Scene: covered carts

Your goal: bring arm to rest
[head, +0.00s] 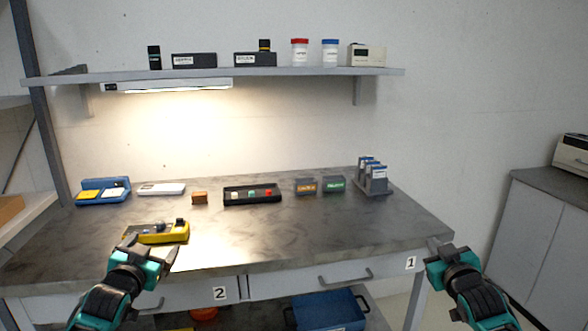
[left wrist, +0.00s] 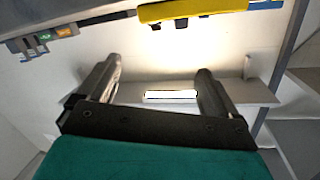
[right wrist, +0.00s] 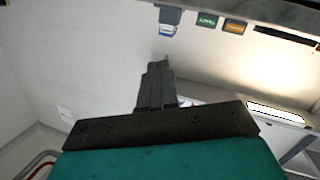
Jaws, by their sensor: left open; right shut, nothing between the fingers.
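My left gripper (head: 151,252) is at the front left of the workbench (head: 330,225), just in front of a yellow tool (head: 165,236) in the head view. In the left wrist view the left gripper (left wrist: 158,82) is open, with nothing between its fingers; the yellow tool (left wrist: 195,12) shows beyond them at the top. My right gripper (head: 436,243) is at the bench's front right corner, near the label 1. In the right wrist view the right gripper (right wrist: 155,70) is shut and empty, its fingers together.
On the bench stand a blue case (head: 103,191), a white device (head: 161,188), a brown block (head: 199,198), a black tray (head: 240,196), two labelled blocks (head: 334,183) and a grey rack (head: 376,183). A wall shelf (head: 270,72) hangs above. A blue bin (head: 328,312) sits below.

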